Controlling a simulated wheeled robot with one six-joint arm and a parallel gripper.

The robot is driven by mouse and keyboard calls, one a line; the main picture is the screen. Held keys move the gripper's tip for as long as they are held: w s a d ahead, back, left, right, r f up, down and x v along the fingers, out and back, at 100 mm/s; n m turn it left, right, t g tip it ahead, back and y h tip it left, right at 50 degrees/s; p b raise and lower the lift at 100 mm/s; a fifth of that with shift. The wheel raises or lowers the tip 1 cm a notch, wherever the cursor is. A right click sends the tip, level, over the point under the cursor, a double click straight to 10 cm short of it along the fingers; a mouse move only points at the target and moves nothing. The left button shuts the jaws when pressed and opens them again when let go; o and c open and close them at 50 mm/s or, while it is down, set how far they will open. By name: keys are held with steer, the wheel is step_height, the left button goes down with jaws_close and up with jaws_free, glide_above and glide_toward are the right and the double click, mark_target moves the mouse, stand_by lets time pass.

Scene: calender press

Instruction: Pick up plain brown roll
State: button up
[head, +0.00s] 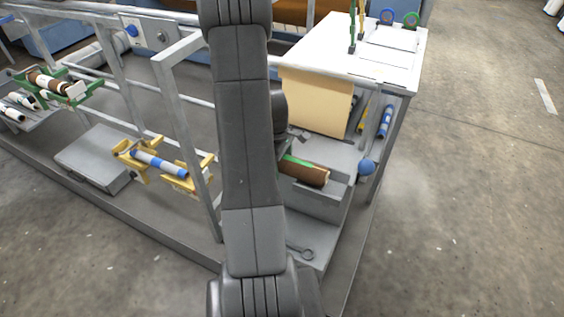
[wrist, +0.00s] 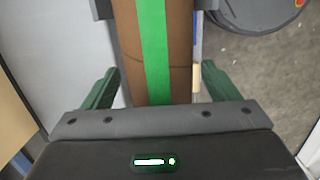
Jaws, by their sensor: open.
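A brown roll with a lengthwise green stripe (head: 305,172) lies in a grey holder at the right end of the platform, partly hidden by my arm in the head view. In the wrist view the brown roll (wrist: 182,50) runs up the middle, between the two green fingers of my gripper (wrist: 160,74). The fingers are open, one on each side, with gaps to the roll. I cannot tell their height relative to it. Another brown roll (head: 48,82) with pale parts sits in a green stand at far left. I see no roll that is clearly plain brown.
A white-topped table (head: 385,55) with a cream sheet (head: 315,100) stands behind the holder. A blue-and-grey roll (head: 158,163) rests in a yellow stand to the left. Grey posts and rails (head: 190,130) stand left of my arm.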

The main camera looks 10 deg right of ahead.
steer(key=c, duration=1.3)
steer(key=shift+r, duration=0.1)
